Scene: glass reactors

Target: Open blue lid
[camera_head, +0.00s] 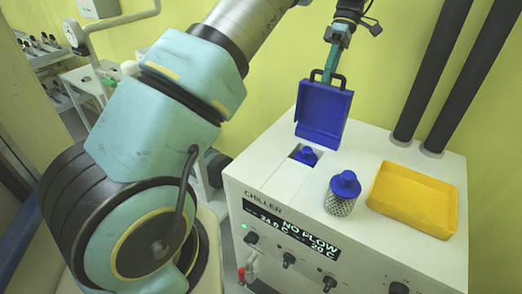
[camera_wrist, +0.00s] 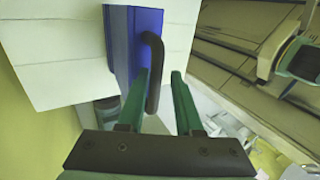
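The blue lid (camera_head: 322,112) stands raised and steeply tilted over the square opening in the top of the white chiller (camera_head: 270,180). Its black handle (camera_head: 328,76) is at its upper edge. My gripper (camera_head: 331,70) is at this handle from above. In the wrist view, the blue lid (camera_wrist: 121,42) is beyond the fingers, and the black handle (camera_wrist: 153,68) lies between the fingertips of my gripper (camera_wrist: 160,76). The handle is close to the left finger, with a gap to the right finger. A small blue knob (camera_head: 306,156) shows inside the opening.
A metal mesh cylinder with a blue cap (camera_head: 343,194) stands on the chiller top, right of the opening. A yellow tray (camera_head: 412,200) lies to its right. Two dark vertical pipes (camera_head: 436,75) rise behind. The chiller's front display (camera_head: 292,229) reads "NO FLOW".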

